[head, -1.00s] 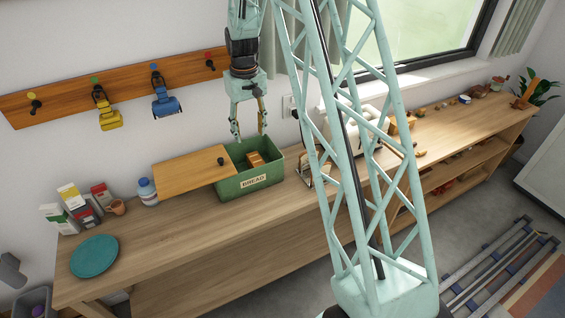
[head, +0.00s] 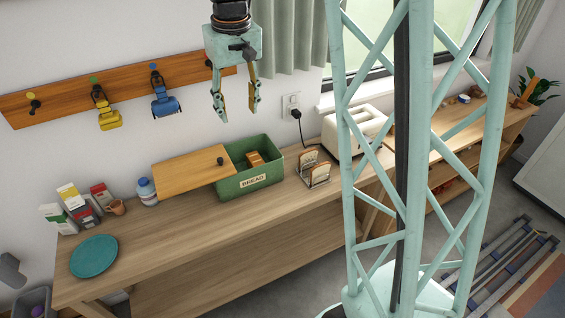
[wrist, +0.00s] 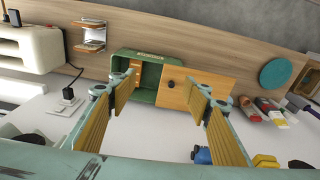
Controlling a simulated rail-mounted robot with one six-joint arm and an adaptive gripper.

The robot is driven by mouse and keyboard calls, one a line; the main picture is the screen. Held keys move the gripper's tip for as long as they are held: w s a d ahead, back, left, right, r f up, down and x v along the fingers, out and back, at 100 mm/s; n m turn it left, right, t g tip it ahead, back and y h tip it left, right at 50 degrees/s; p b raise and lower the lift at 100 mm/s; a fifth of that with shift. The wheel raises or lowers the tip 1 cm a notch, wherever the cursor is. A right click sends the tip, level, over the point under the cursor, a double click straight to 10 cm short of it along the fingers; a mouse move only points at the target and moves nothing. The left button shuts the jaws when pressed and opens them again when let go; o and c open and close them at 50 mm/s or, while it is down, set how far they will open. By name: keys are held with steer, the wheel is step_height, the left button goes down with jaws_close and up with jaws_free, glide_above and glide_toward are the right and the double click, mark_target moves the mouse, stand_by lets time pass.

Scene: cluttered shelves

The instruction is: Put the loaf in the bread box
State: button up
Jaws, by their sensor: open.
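The bread box (head: 262,180) is a green bin marked BREAD on the wooden counter. Its wooden lid (head: 190,176), with a dark knob, is off to the left and leaves the right part open. The brown loaf (head: 254,159) lies inside that open part, near the back wall. My gripper (head: 237,113) is open and empty, raised in the air above the box and clear of it. In the wrist view the box (wrist: 149,78) and lid (wrist: 178,95) show beyond the spread fingers, which partly hide them.
A toast rack (head: 314,171) with slices and a white toaster (head: 352,133) stand right of the box. A blue-capped bottle (head: 147,192), a mug (head: 116,207), cartons (head: 57,216) and a teal plate (head: 94,256) are at left. The front counter strip is clear. A hook rail (head: 60,105) is on the wall.

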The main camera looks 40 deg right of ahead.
steer(key=s+a+r, duration=0.4)
steer(key=s+r, duration=0.4)
steer(key=s, duration=0.1)
steer(key=s+a+r, duration=0.2)
steer(key=s, duration=0.8)
steer(key=s+a+r+t, duration=0.1)
steer(key=s+a, duration=0.2)
steer(key=s, duration=0.7)
steer(key=s+a+r+n+t, duration=0.1)
steer(key=s+a+r, duration=0.1)
steer(key=s, duration=0.8)
steer(key=shift+a+r, duration=0.35)
steer(key=shift+a, duration=0.25)
steer(key=shift+c, duration=0.3)
